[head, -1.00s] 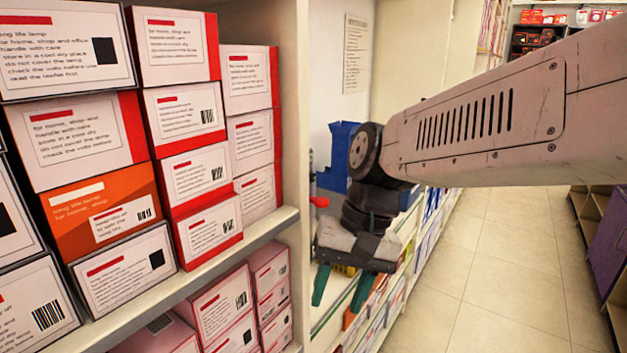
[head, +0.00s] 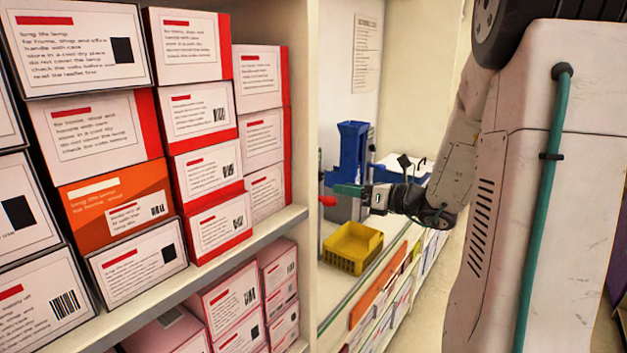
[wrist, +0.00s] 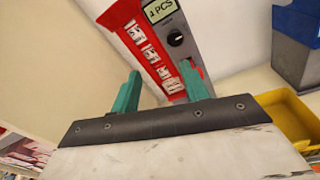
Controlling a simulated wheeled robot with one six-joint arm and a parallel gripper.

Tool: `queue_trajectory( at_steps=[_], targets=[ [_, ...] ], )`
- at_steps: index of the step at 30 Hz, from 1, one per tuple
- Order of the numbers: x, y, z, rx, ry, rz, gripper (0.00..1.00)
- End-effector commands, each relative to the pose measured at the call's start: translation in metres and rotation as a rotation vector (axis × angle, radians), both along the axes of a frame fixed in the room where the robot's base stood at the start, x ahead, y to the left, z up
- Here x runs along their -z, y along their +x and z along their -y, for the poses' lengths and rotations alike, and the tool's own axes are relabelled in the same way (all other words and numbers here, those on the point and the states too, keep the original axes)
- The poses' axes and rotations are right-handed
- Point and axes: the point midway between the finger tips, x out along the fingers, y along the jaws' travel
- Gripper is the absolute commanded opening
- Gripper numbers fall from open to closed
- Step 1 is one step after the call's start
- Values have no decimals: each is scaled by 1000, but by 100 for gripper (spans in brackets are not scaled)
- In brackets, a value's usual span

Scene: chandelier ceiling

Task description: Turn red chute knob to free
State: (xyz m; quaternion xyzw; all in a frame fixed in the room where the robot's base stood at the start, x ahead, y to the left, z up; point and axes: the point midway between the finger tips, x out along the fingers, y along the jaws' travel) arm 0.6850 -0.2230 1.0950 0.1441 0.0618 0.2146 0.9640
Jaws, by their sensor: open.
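The red chute (wrist: 128,22) stands upright in the wrist view, with small packs showing in its front. On the grey panel along its right side is a round black knob (wrist: 175,38) with a pale mark; its exact setting is too small to tell. A display reading PCS sits above the knob. My gripper (wrist: 160,68) is open and empty, its green fingers pointing toward the chute's lower part, below the knob in the picture. In the head view my gripper (head: 345,189) points left at counter height, beside a small red part (head: 327,201); the chute's face is hidden there.
A yellow bin (head: 352,248) sits on the counter below my gripper. A blue container (head: 353,150) stands behind it. Shelves of lamp boxes (head: 190,110) and their white side panel (head: 305,110) close off the left.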

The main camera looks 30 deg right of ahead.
Motion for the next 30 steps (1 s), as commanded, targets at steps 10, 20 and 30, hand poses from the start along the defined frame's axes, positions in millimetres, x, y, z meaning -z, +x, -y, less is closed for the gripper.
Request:
queue_trajectory(
  at_steps=[10, 20, 30],
  targets=[
    [-2, 32, 20, 100, 103, 21, 45],
    [-2, 75, 5, 100, 100, 21, 45],
    [-2, 81, 3, 101, 99, 21, 45]
  ],
)
